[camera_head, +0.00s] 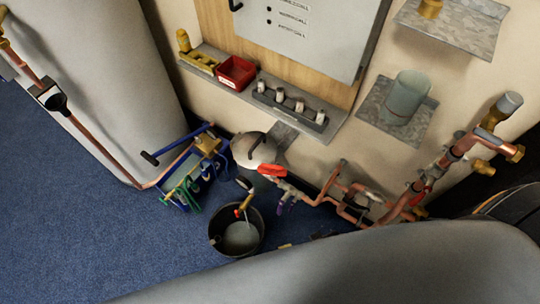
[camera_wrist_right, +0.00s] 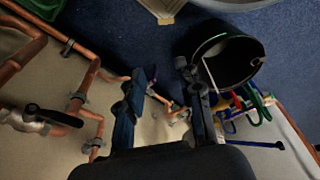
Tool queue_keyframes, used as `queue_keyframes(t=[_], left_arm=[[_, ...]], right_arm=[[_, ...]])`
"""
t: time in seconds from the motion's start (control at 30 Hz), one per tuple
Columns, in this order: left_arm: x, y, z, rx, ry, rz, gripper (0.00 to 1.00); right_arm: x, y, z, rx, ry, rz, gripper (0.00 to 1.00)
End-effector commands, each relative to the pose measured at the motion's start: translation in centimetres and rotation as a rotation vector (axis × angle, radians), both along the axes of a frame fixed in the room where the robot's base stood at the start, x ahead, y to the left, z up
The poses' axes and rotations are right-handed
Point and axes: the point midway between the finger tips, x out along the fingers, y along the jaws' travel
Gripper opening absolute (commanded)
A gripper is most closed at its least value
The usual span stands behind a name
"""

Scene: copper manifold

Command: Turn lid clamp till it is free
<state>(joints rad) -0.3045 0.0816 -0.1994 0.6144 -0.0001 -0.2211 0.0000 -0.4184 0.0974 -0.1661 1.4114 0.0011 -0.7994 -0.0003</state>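A round grey disc like a lid (camera_head: 252,152), with a dark handle, sits at the foot of the wall in the head view. I cannot make out its clamp for certain. A red-handled part (camera_head: 271,170) on the copper pipework lies just right of and below it. My right gripper (camera_wrist_right: 165,72) shows in the right wrist view with its two dark fingers well apart. Nothing is held between them; pipework and wall show behind the gap. It is not seen in the head view. My left gripper is in neither view.
A dark bucket (camera_head: 237,231) stands on the blue floor and shows in the right wrist view (camera_wrist_right: 228,62). Blue and green clamps (camera_head: 190,175) lie left of the lid. Copper pipes (camera_head: 345,195) run right. A shelf holds a red bin (camera_head: 235,72). Blue floor at left is clear.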

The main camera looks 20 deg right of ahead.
Motion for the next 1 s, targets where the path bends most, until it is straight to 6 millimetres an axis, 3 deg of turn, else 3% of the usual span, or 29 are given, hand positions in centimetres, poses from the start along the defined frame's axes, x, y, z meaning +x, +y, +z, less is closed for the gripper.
queue_keyframes(t=[0.2, 0.43, 0.6, 0.8, 1.0], left_arm=[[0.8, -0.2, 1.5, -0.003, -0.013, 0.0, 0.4], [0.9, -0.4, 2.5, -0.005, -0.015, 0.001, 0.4], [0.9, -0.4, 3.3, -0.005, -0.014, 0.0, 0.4], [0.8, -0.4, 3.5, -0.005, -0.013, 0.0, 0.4], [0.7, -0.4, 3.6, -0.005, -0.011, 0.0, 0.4]], right_arm=[[4.3, 0.7, 10.3, 0.012, -0.057, 0.004, 0.35], [7.8, 2.2, 20.7, 0.046, -0.131, 0.069, 0.35], [11.1, 5.6, 29.4, 0.113, -0.236, 0.261, 0.35], [13.4, 9.6, 33.9, 0.175, -0.297, 0.554, 0.35], [15.4, 10.0, 35.1, 0.177, -0.279, 0.81, 0.35]])
